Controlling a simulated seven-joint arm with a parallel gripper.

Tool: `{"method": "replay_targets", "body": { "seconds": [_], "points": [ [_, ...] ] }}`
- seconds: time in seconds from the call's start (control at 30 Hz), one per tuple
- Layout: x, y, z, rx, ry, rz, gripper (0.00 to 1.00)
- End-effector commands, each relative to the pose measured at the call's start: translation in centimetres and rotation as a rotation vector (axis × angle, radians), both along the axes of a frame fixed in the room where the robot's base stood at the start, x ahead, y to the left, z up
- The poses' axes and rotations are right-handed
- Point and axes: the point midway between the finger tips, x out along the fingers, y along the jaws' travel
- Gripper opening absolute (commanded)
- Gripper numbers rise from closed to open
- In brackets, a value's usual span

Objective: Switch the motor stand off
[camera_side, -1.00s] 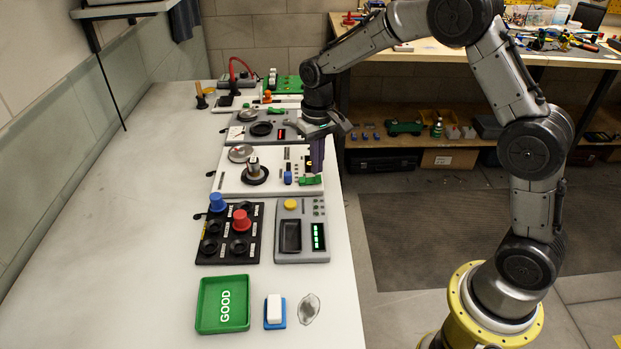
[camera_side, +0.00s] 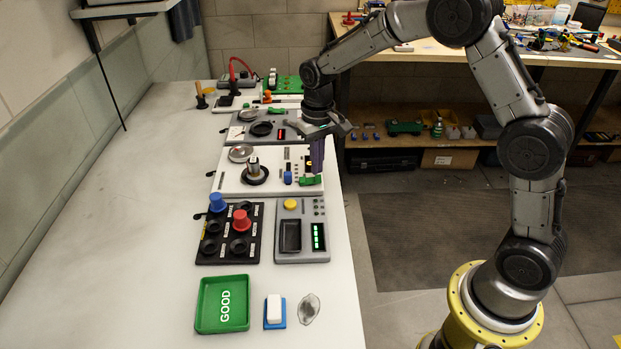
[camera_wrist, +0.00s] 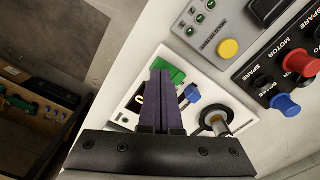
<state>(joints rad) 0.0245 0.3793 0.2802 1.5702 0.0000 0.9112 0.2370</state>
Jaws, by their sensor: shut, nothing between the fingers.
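The motor stand is a white board (camera_side: 231,183) on the bench, with a metal motor on a dark round base (camera_side: 254,171), a blue part (camera_side: 288,177) and a green part (camera_side: 311,180) at its right end. My gripper (camera_side: 317,170) is shut and empty, pointing down close to the green part. In the wrist view the dark fingers (camera_wrist: 161,75) are together, with the green part (camera_wrist: 168,74) behind them and the blue part (camera_wrist: 189,93) to their right. The fingers hide some of the board. I cannot tell whether they touch anything.
A black panel (camera_side: 208,259) with a red cap (camera_side: 241,220) labelled MOTOR and a blue cap (camera_side: 217,202) stands nearer the camera. Beside it is a grey unit with a yellow button (camera_side: 290,205). A green GOOD tray (camera_side: 236,281) lies in front. The bench's left side is clear.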

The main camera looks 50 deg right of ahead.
Motion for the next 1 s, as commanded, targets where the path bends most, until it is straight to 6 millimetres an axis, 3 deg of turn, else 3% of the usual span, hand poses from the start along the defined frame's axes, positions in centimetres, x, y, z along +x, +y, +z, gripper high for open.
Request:
{"method": "replay_targets", "body": {
  "seconds": [1.0],
  "points": [
    [0.0, 0.0, -1.5, 0.000, 0.001, 0.000, 0.00]
  ]
}}
